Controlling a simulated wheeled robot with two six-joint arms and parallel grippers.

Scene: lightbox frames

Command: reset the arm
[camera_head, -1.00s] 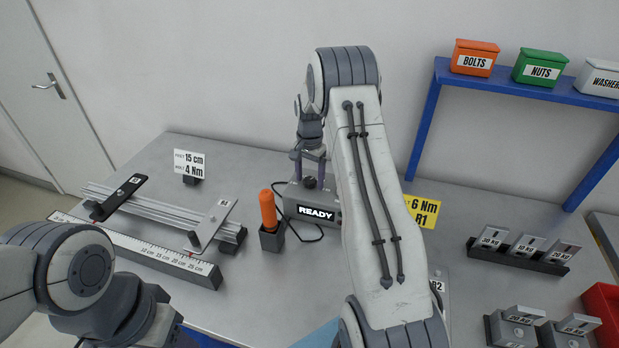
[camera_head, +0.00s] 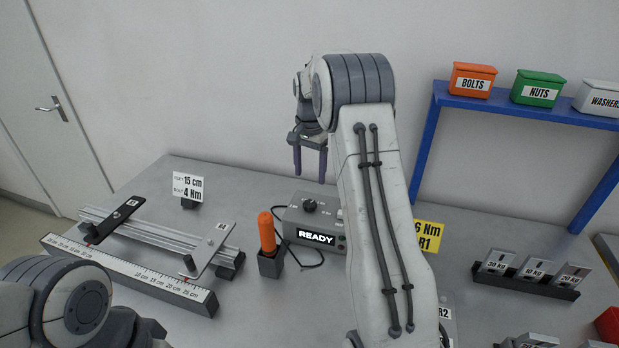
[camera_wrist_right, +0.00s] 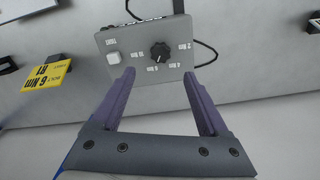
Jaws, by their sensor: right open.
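My right gripper (camera_head: 309,176) is open and empty. It hangs fingers down in the air above and behind the grey control box (camera_head: 314,226), whose display reads READY. In the right wrist view the two fingers (camera_wrist_right: 157,97) are spread, with the box (camera_wrist_right: 150,60) and its black dial (camera_wrist_right: 160,52) beyond them; nothing is between the fingers. My right arm (camera_head: 385,215) rises through the middle of the head view and hides part of the box. My left arm (camera_head: 70,305) shows at the lower left; its gripper is out of view.
An orange-handled tool (camera_head: 267,232) stands in a dark holder left of the box. A ruler bar (camera_head: 130,275) and rail fixture lie at left. A blue shelf (camera_head: 520,106) with bins, and weight plates (camera_head: 532,270), are at right. A yellow sign (camera_head: 428,236) stands beside my right arm.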

